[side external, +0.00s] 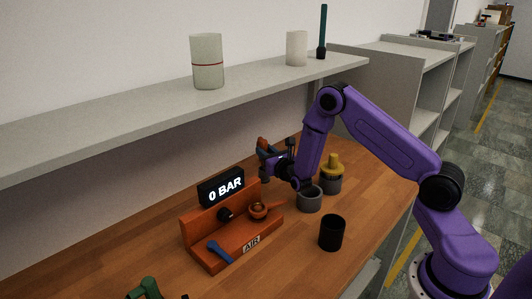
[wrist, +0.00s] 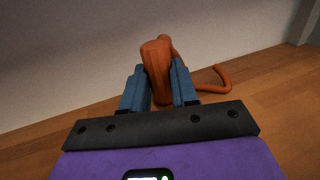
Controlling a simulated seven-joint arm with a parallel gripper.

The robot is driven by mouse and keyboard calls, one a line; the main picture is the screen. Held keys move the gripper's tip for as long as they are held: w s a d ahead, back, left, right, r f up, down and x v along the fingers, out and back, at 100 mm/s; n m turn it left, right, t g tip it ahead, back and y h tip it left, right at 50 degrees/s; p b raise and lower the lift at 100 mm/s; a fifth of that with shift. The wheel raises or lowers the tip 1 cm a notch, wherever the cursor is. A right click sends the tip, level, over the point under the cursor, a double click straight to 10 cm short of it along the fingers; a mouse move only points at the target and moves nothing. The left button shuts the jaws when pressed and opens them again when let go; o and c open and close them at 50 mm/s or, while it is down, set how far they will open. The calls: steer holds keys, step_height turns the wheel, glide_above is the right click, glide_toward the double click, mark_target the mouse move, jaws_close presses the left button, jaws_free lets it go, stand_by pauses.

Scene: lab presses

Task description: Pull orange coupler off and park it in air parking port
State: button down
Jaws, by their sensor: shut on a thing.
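My gripper (side external: 268,154) is shut on the orange coupler (wrist: 157,66), held upright between its two blue fingers in the wrist view. An orange hose (wrist: 219,84) curls behind it to the right. In the side view only a bit of the coupler (side external: 263,142) shows at the fingers, above and behind the orange air station (side external: 200,246). The station has an AIR label, a display reading 0 BAR (side external: 221,187), a black knob (side external: 225,214), a blue lever (side external: 220,251) and a round orange fitting (side external: 259,209). I cannot tell which part is the parking port.
A black cup (side external: 331,234), a grey cup (side external: 309,200) and a grey container with a yellow top (side external: 332,176) stand right of the station. A green object (side external: 147,288) is at the front edge. A shelf (side external: 150,123) with containers runs above the bench.

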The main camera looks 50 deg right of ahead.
steer(key=shift+f, duration=1.6)
steer(key=c, duration=0.8)
jaws_free()
steer(key=shift+s+f, duration=0.1)
steer(key=shift+s+a, duration=0.1)
steer(key=shift+s, duration=0.15)
steer(key=v, duration=0.3)
steer(key=shift+s+a, duration=0.15)
steer(key=shift+s, duration=0.15)
steer(key=r, duration=0.5)
steer(key=shift+s+r, duration=0.25)
steer(key=shift+s, duration=0.05)
steer(key=shift+r, duration=0.8)
